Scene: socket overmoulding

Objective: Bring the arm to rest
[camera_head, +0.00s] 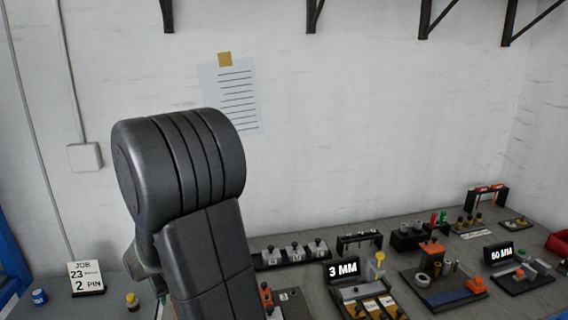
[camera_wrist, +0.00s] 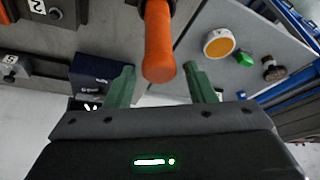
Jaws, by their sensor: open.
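My gripper (camera_wrist: 158,69) shows in the wrist view with its two green fingers apart. An orange rounded handle (camera_wrist: 159,45) stands between the fingers, with a visible gap on each side, so it is not clamped. The handle's far end runs out of the top of the wrist view. In the head view my dark arm rises in front of the bench at centre left, bent at a joint near the wall paper. My gripper is hidden in the head view.
The bench (camera_head: 393,231) carries a 3 MM sign (camera_head: 343,271), a 60 MM sign (camera_head: 503,254), racks and fixtures. A job card (camera_head: 86,278) stands at left.

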